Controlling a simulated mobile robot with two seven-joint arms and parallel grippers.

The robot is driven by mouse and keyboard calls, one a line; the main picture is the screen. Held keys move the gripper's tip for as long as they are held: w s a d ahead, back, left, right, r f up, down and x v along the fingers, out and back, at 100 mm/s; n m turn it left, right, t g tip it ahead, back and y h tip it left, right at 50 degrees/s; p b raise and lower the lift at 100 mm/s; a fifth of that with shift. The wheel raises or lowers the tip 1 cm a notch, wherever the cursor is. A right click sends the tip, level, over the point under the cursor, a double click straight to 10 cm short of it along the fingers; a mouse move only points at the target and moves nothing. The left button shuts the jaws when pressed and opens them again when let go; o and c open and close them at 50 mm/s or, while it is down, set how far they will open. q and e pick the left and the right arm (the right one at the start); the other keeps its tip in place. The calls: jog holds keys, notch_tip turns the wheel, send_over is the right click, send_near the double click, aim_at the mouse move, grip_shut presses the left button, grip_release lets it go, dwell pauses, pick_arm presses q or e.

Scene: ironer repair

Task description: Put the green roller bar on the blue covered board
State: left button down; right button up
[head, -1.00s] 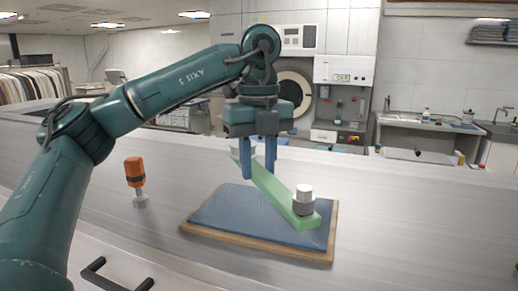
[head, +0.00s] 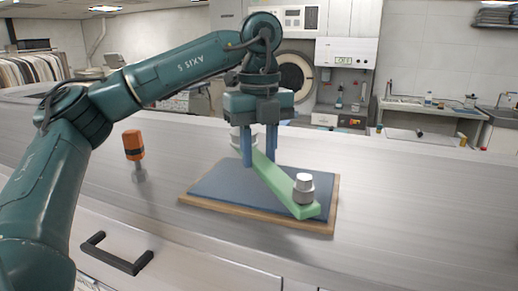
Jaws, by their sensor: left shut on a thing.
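The green roller bar (head: 279,184) is a long flat bar with a pale round cap and grey collar (head: 304,188) at its near right end. A similar pale fitting shows at its far end, partly behind the fingers. My left gripper (head: 259,160) points down, its blue fingers shut on the bar near the far end. The blue covered board (head: 223,190) has a wooden edge and lies flat on the metal surface. The bar slants over the right part of the board. I cannot tell whether its underside touches the board. My right gripper is not in view.
A tool with an orange handle (head: 133,146) stands on the metal surface (head: 420,195) left of the board. A black handle (head: 117,262) projects from the front panel below. The surface to the right of the board is clear.

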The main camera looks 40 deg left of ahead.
pick_arm(q)
jog(key=shift+f, duration=0.25)
jog(key=shift+f+b, duration=0.6)
jog(key=shift+b, duration=0.1)
jog(key=c, duration=1)
grip_release()
jog(key=shift+o, duration=0.2)
jog(key=shift+f, duration=0.1)
